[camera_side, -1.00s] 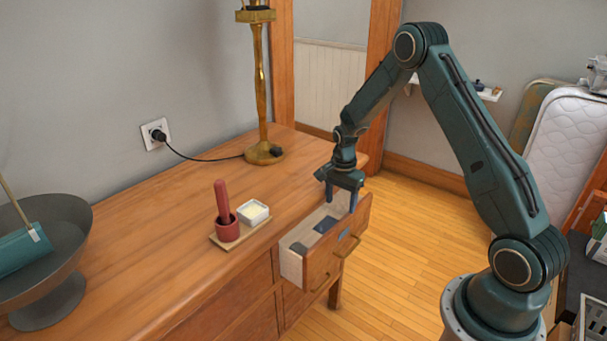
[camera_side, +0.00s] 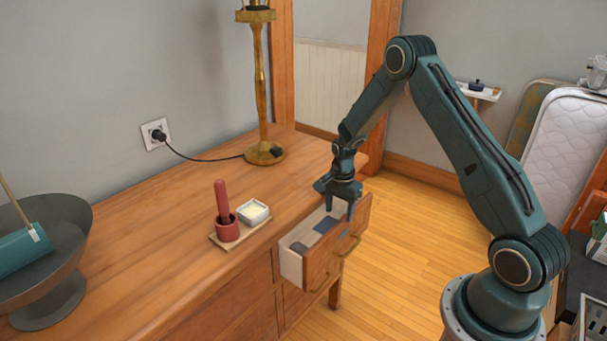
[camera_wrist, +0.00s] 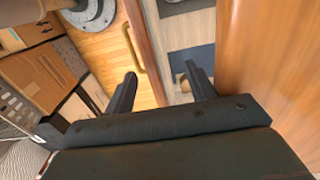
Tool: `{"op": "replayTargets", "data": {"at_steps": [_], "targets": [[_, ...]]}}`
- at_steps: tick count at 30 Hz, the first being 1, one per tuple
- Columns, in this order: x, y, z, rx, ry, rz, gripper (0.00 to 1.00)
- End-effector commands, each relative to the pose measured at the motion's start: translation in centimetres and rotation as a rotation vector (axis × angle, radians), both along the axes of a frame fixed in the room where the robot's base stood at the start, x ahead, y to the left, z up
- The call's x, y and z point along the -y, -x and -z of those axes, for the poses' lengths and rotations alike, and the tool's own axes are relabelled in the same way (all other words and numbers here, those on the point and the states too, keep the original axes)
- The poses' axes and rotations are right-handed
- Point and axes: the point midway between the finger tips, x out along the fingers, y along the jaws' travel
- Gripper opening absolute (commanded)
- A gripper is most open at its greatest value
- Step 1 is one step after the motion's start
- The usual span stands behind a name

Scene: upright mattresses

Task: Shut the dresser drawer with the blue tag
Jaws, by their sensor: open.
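The handle also shows in the wrist view (camera_wrist: 132,48). Small dark and blue items lie inside the drawer. My gripper (camera_side: 339,212) is open and empty, pointing down at the drawer's front end. In the wrist view my gripper (camera_wrist: 160,84) has one finger over the floor side and one over the drawer's inside, with the front panel's top edge between them. I cannot tell whether it touches.
On the dresser top stand a brass lamp (camera_side: 260,100), a red mortar with pestle (camera_side: 227,228) and a white dish (camera_side: 253,212) on a board, and a grey bowl (camera_side: 50,270). Upright mattresses (camera_side: 570,140) lean at the right. The floor (camera_side: 400,240) beside the drawer is clear.

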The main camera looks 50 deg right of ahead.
Motion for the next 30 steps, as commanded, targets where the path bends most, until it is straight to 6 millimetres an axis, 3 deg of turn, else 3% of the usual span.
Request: {"op": "replayTargets", "data": {"at_steps": [13,15,22,30], "targets": [[-0.1,-0.3,1.2,0.007,0.0,-0.004,0.67],[-0.1,-0.3,1.2,0.007,0.001,-0.004,0.46],[-0.1,-0.2,0.4,0.003,0.0,-0.002,0.01],[0.0,-0.1,-3.0,0.003,0.001,-0.001,0.0]]}}
